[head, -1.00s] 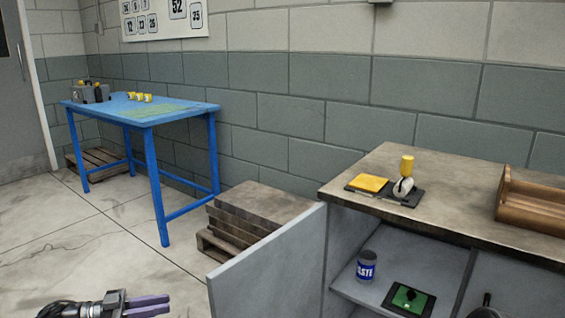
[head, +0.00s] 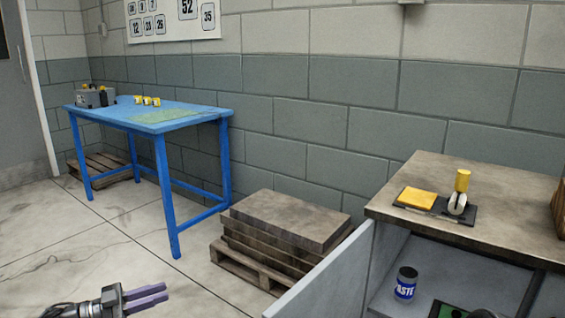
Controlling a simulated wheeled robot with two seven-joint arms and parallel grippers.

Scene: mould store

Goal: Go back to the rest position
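My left gripper (head: 146,297) shows at the bottom left of the head view, over the concrete floor. Its two purple-grey fingers point right with a narrow gap between them, and nothing shows between them. It is well apart from the cabinet and the blue table. My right gripper is not clearly seen; only a small dark piece shows at the bottom edge near the cabinet.
A cabinet (head: 430,165) stands at the right, its grey door (head: 325,283) open, a paste jar (head: 404,285) inside. On top are a yellow sponge (head: 417,197) and a yellow-handled tool (head: 462,182). Stacked slabs (head: 290,222) lie on a pallet. A blue table (head: 150,116) stands back left.

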